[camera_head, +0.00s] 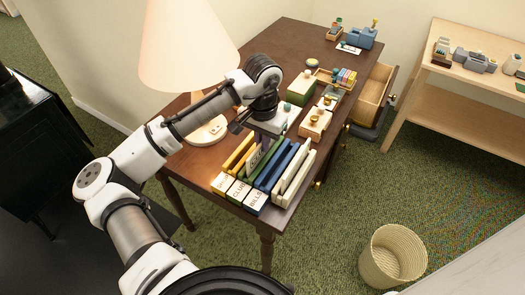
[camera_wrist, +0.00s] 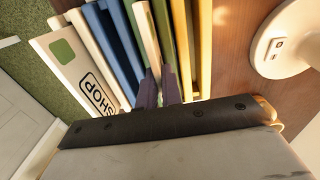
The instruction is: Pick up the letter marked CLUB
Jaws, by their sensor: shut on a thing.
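A desktop letter sorter with yellow, green, blue and cream dividers stands on the dark wooden desk; its front tag reading CLUB (camera_head: 239,191) is in the middle, between a tag at left that is hard to read and BILLS (camera_head: 257,200) at right. My gripper (camera_head: 258,146) points down into the sorter; its fingers also show in the wrist view (camera_wrist: 160,88). I cannot read the held letter's marking. An envelope marked SHOP (camera_wrist: 80,75), with a green stamp, lies at the outer cream side.
A lamp (camera_head: 188,50) stands close to my arm at the desk's left; its base (camera_wrist: 290,42) shows in the wrist view. Small boxes and stamps (camera_head: 315,122) crowd behind the sorter. A wicker basket (camera_head: 393,256) stands on the carpet.

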